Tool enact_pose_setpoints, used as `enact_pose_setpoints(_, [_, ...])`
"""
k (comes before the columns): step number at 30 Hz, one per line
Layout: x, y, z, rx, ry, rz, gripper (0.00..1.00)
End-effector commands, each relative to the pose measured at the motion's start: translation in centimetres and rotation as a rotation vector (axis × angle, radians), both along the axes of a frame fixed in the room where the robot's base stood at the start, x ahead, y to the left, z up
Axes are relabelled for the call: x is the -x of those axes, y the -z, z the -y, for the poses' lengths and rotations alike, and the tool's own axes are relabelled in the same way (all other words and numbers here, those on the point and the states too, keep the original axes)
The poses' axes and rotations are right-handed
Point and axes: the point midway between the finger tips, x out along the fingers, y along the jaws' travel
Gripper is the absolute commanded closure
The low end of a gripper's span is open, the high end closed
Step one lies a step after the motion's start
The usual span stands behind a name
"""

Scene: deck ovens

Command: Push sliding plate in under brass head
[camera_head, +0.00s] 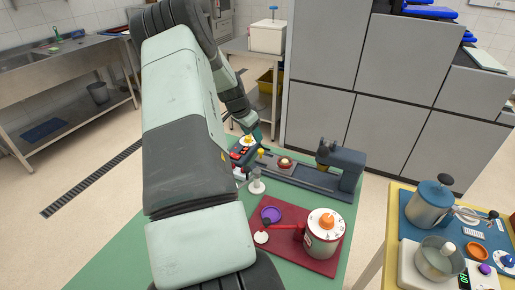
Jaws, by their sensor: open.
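A long dark-grey slide base (318,181) lies across the green table. A blue-grey upright housing (345,164) stands at its right end, with a small brownish brass-coloured head (323,154) on its left side. A plate (274,166) sits on the base left of the head and apart from it. It carries a small reddish piece with a pale top (285,161). My gripper (252,142) is open at the left end of the base, left of the plate. Its fingertips are small and partly hidden, so I cannot tell whether they touch anything.
A maroon mat (330,263) in front holds a red-and-white pot (322,236) and a purple ring (271,214). A pale knobbed piece (257,185) stands near the base. A yellow table (389,243) with pots is at right. Grey cabinets (395,105) stand behind.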

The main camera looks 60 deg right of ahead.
Motion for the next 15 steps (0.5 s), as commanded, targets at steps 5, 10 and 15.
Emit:
enact_pose_setpoints(5, [0.5, 2.9, 1.0, -0.004, -0.001, -0.002, 0.48])
enact_pose_setpoints(10, [0.9, 5.9, 2.1, -0.004, -0.002, -0.002, 0.48])
enact_pose_setpoints(15, [1.2, 8.1, 3.0, -0.003, -0.003, 0.000, 0.48])
